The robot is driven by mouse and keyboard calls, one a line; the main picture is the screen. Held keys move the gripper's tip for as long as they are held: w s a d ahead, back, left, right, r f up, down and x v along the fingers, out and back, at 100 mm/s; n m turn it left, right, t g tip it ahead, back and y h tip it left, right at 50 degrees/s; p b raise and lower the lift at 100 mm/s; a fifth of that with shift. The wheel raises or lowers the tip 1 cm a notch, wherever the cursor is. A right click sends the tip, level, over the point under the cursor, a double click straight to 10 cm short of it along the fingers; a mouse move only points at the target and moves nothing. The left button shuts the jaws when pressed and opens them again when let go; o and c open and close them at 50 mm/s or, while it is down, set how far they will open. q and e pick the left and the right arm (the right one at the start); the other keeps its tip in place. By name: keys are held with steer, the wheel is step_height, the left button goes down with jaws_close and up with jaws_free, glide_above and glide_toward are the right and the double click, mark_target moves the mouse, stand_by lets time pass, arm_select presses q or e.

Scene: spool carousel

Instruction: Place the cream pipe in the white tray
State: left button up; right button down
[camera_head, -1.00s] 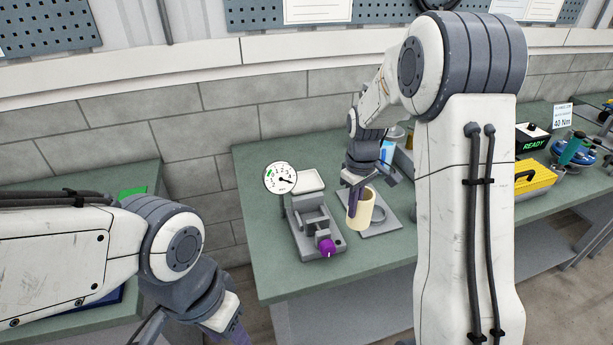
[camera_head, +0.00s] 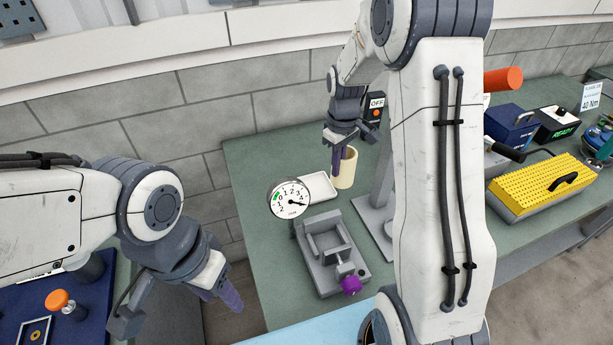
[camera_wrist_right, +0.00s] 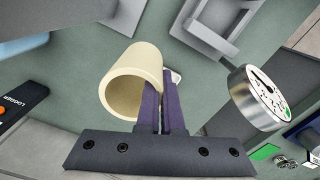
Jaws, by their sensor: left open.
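The cream pipe (camera_head: 346,168) is a short hollow cylinder. My right gripper (camera_head: 337,172) is shut on its wall, and in the right wrist view the purple fingers (camera_wrist_right: 161,105) pinch the rim of the pipe (camera_wrist_right: 133,77). The pipe appears raised above the bench, at the right of the white tray (camera_head: 319,189). The tray is shallow and looks empty; in the right wrist view only a sliver of it shows behind the fingers. My left gripper (camera_head: 226,296) is open and empty at the lower left, away from the bench items.
A dial gauge (camera_head: 290,198) stands by the tray's near side. A grey vise with a purple knob (camera_head: 350,285) is in front. A grey stand (camera_head: 380,215) is partly hidden by my right arm. A yellow-topped box (camera_head: 540,186) lies at the right.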

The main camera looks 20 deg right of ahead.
steer(key=w+a+f+p, duration=0.1)
steer(key=w+f+p, duration=0.1)
steer(key=f, duration=0.1)
steer(key=w+a+f+p, duration=0.2)
steer(key=w+f, duration=0.1)
steer(key=w+a+f+p, duration=0.1)
steer(key=w+a+f, duration=0.1)
steer(key=w+f, duration=0.1)
steer(key=shift+w+a+f+p, duration=0.15)
steer(key=shift+a+f+p, duration=0.1)
steer(key=shift+f+p, duration=0.2)
steer(key=shift+f, duration=0.1)
steer(key=shift+f, duration=0.15)
steer(key=c, duration=1.1)
jaws_free()
